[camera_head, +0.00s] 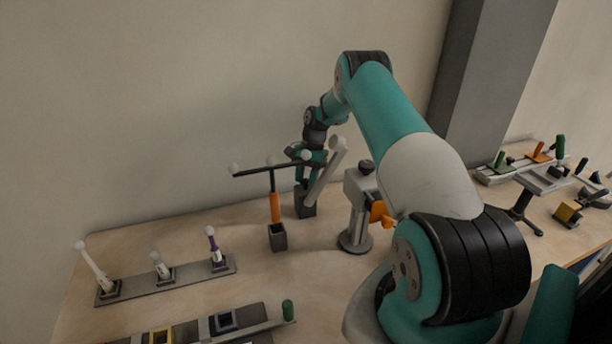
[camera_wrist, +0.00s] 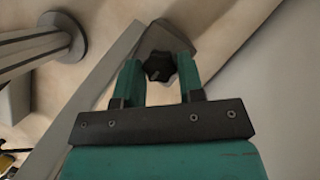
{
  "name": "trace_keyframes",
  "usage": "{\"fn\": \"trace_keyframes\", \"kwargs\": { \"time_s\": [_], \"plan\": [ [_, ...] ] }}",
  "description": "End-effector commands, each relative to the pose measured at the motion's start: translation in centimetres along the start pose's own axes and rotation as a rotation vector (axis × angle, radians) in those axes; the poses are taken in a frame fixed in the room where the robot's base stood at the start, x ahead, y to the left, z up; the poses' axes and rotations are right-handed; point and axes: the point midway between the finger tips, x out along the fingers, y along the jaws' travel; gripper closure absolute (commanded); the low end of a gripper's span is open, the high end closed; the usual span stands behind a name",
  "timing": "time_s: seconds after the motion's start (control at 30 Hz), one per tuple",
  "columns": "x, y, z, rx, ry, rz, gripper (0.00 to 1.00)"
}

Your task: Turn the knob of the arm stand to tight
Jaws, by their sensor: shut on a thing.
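The arm stand is a dark grey block (camera_head: 304,204) with a pale grey arm (camera_head: 326,172) leaning up to the right, left of centre at the back of the table. In the wrist view its block (camera_wrist: 186,38) and its slanting pale arm (camera_wrist: 88,98) also show. The black lobed knob (camera_wrist: 158,66) sits between the teal fingers of my gripper (camera_wrist: 160,62). My gripper (camera_head: 302,178) is shut on the knob, beside the leaning arm. The knob is hidden in the head view. I cannot tell how tight it is.
A grey pedestal (camera_head: 354,215) with an orange part stands close to the right. A dark crossbar with white balls (camera_head: 270,167) on an orange post stands close to the left. A grey rail (camera_head: 165,282) with several posts lies front left. Bare tabletop lies between.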

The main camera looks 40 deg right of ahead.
Motion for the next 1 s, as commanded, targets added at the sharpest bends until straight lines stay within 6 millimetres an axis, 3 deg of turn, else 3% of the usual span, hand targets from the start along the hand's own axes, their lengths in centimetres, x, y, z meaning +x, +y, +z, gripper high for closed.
{"fn": "trace_keyframes", "kwargs": {
  "time_s": [0.43, 0.47, 0.57, 1.0],
  "plan": [
    [0.00, -0.02, 0.01, 0.008, 0.000, -0.004, 0.88],
    [0.00, -0.02, 0.01, 0.008, 0.000, -0.004, 0.60],
    [0.00, -0.01, 0.00, 0.008, 0.000, -0.004, 0.39],
    [0.04, 0.38, -0.17, 0.014, -0.005, 0.002, 0.39]
  ]
}}
